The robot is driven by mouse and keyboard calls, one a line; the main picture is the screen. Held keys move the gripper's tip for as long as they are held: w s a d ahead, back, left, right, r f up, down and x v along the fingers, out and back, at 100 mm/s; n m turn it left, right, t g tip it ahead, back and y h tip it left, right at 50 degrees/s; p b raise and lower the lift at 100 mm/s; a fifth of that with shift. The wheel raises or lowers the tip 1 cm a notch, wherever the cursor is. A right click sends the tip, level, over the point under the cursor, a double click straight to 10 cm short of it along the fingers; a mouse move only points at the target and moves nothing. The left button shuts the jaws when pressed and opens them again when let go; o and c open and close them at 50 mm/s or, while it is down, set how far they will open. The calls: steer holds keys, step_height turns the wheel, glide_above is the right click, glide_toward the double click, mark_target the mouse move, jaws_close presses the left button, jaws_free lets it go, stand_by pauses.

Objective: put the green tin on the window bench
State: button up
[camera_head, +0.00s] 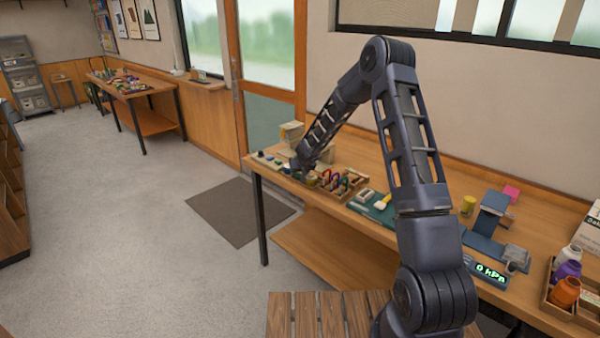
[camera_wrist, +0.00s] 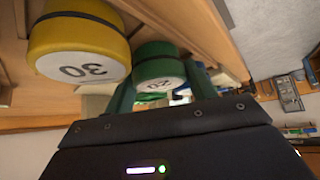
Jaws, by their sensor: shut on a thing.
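The green tin (camera_wrist: 158,52) with a white lid marked 20 is between the two fingers of my gripper (camera_wrist: 162,76) in the wrist view. My gripper is shut on it. In the head view my gripper (camera_head: 300,166) is low over the far left end of the long wooden bench (camera_head: 345,158) along the window wall; the green tin is not clear there. I cannot tell whether the tin still touches a surface. A yellow tin (camera_wrist: 85,35) marked 30 stands close beside the green one in the wrist view.
A wooden tray of coloured carabiners (camera_head: 342,184) is just right of my gripper. Further right are a teal mat (camera_head: 376,208), a pressure display (camera_head: 487,271) and a crate of bottles (camera_head: 566,292). Another table (camera_head: 128,88) with many small items stands far left. The floor between is open, with a dark mat (camera_head: 238,210).

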steer(key=o, duration=1.1)
steer(key=shift+o, duration=0.2)
steer(key=shift+s, duration=0.1)
